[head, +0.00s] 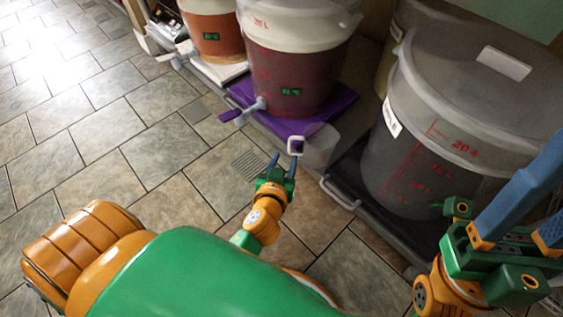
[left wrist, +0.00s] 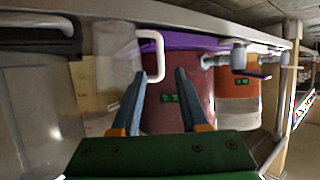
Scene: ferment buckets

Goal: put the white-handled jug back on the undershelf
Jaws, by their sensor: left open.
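The clear jug (head: 320,146) with a white handle (head: 296,145) is at the front edge of the low grey rack, between the purple mat and the dark tray. I cannot tell what it rests on. Its handle faces my left gripper (head: 282,160), which is open just in front of it. In the left wrist view the jug (left wrist: 117,75) is left of the fingers, and the handle's lower end shows between the open fingertips (left wrist: 160,72). The fingers are not closed on it. My right gripper (head: 528,195) is at the lower right, fingers apart and empty, tips partly cut off.
A large grey bucket (head: 440,130) stands on a dark tray (head: 350,180) with a metal handle at its front. A dark red bucket (head: 290,75) with a tap stands on a purple mat (head: 340,100). An orange bucket (head: 213,35) is farther back. The tiled floor (head: 140,130) at left is clear.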

